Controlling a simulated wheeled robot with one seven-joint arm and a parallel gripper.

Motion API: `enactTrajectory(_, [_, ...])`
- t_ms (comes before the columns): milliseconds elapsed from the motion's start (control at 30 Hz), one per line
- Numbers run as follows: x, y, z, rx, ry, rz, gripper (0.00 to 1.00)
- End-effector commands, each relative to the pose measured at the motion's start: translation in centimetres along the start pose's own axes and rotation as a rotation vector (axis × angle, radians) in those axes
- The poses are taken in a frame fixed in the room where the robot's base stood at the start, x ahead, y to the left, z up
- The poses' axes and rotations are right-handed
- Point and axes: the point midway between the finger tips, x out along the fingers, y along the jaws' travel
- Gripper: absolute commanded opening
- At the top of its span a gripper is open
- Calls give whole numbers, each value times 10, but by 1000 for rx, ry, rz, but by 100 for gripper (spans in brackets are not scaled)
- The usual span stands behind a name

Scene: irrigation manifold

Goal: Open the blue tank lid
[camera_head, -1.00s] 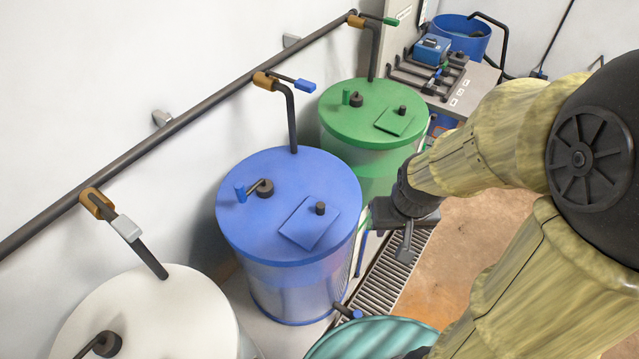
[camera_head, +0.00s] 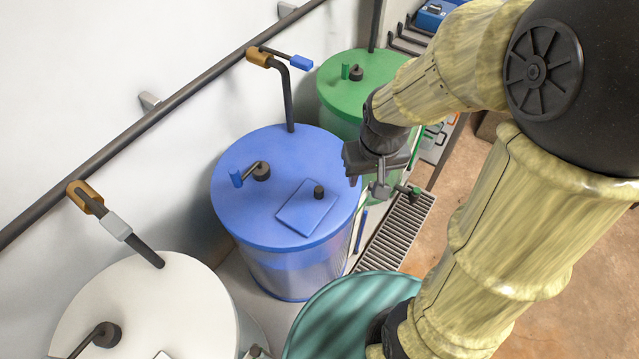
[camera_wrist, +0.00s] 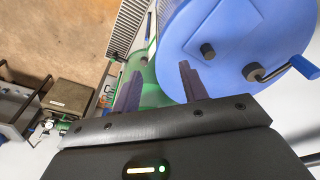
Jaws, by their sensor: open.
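The blue tank (camera_head: 285,270) stands at the middle of the head view with a round blue top. On the top is a square blue lid (camera_head: 300,212) with a dark knob (camera_head: 319,191); it lies flat. My gripper (camera_head: 352,172) is open and empty at the right rim of the blue tank, beside the knob and apart from it. In the wrist view the two fingers of my gripper (camera_wrist: 160,85) point towards the tank, and the knob (camera_wrist: 208,51) shows just beyond the right finger.
A blue-handled valve (camera_head: 250,173) sits on the same tank top. The green tank (camera_head: 360,85) stands behind, the white tank (camera_head: 145,310) at the front left, and a teal barrel (camera_head: 345,315) in front. A pipe with valves runs along the wall. A floor grate (camera_head: 400,230) lies right.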

Motion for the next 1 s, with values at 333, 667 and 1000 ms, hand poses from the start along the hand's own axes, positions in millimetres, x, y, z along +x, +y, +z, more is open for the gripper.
enactTrajectory(333, [-64, -84, -63, -313, -161, -35, 43])
enactTrajectory(667, [-65, -88, -64, -328, -170, -35, 43])
enactTrajectory(1000, [-38, -88, -59, -328, -174, -35, 43])
